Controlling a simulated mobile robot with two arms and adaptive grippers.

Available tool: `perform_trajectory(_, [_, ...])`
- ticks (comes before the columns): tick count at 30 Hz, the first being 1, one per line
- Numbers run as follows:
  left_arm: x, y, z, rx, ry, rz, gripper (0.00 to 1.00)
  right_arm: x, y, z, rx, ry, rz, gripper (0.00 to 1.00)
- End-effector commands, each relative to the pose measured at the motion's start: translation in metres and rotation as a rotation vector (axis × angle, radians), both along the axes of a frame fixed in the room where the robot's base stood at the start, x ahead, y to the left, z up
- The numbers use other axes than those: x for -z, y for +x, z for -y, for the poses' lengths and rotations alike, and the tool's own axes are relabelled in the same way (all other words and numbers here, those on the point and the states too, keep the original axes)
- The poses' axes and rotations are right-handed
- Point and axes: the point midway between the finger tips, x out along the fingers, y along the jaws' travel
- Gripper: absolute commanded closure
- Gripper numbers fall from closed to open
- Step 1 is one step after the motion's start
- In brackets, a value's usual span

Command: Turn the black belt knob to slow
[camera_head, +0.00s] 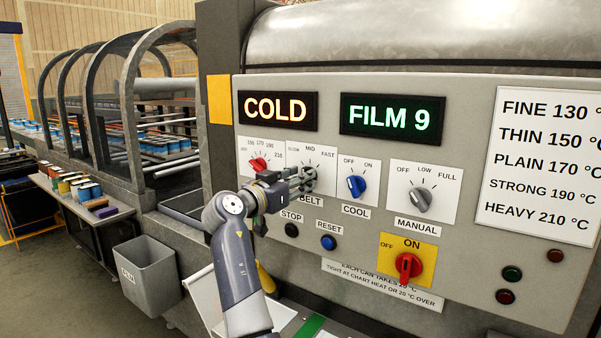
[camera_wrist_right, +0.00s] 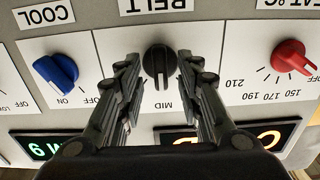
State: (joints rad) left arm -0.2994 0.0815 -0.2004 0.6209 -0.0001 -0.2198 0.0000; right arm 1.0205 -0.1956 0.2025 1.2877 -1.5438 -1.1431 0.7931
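The black belt knob (camera_wrist_right: 158,62) shows in the wrist view, which sees the panel upside down. Its ridge points at or near the MID mark. My right gripper (camera_wrist_right: 158,75) has one finger on each side of the knob, with white plate visible between fingers and knob. It is open; I see no clear contact. In the head view my right gripper (camera_head: 306,179) reaches the belt plate (camera_head: 321,158), labelled SLOW, MID and FAST, and largely hides the knob. My left gripper is not in view.
A red heat knob (camera_head: 259,164) and a blue cool knob (camera_head: 357,185) flank the belt plate. STOP (camera_head: 292,230) and RESET (camera_head: 328,242) buttons sit below. A grey manual knob (camera_head: 418,200) and red ON/OFF switch (camera_head: 408,266) are further right. Displays read COLD and FILM 9.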

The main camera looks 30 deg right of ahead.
Motion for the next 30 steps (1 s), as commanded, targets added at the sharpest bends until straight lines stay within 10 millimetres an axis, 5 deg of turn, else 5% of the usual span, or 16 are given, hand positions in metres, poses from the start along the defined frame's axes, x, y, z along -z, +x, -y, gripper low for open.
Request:
perform_trajectory(12, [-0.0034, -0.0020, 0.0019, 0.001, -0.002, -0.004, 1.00, 0.0007, 0.0037, 0.0093, 0.000, 0.001, 0.000, 0.67])
perform_trajectory(17, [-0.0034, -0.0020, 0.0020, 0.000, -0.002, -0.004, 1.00, 0.0007, 0.0037, 0.0092, 0.000, 0.001, 0.000, 1.00])
perform_trajectory(30, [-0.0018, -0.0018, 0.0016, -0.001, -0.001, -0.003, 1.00, 0.0010, 0.0038, 0.0089, -0.001, -0.017, -0.044, 1.00])
